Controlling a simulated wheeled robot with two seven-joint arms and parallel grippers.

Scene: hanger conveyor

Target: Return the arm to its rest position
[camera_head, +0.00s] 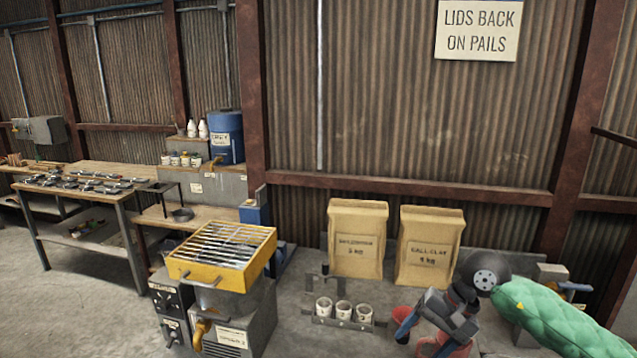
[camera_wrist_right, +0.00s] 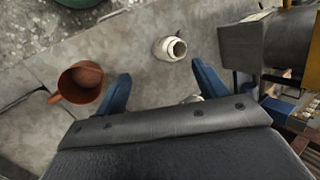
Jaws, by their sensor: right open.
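My right arm comes in from the lower right of the head view, with its wrist bent down over the grey worktop. My right gripper (camera_wrist_right: 163,86) shows in the wrist view as two blue fingers spread wide apart, with no object held between them. In the head view one blue fingertip shows low, right of a rack of cups, and the rest of the gripper is partly hidden. In the wrist view a brown-orange mug (camera_wrist_right: 80,84) is left of the left finger, and a cream jar (camera_wrist_right: 170,48) stands beyond the fingers. My left gripper is not in view.
Two tan paper bags (camera_head: 357,237) (camera_head: 430,245) stand at the back of the worktop. Several pale cups (camera_head: 343,311) sit in a rack in front. A yellow box with a grille (camera_head: 222,250) stands left. The tool table (camera_head: 85,195) is farther left.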

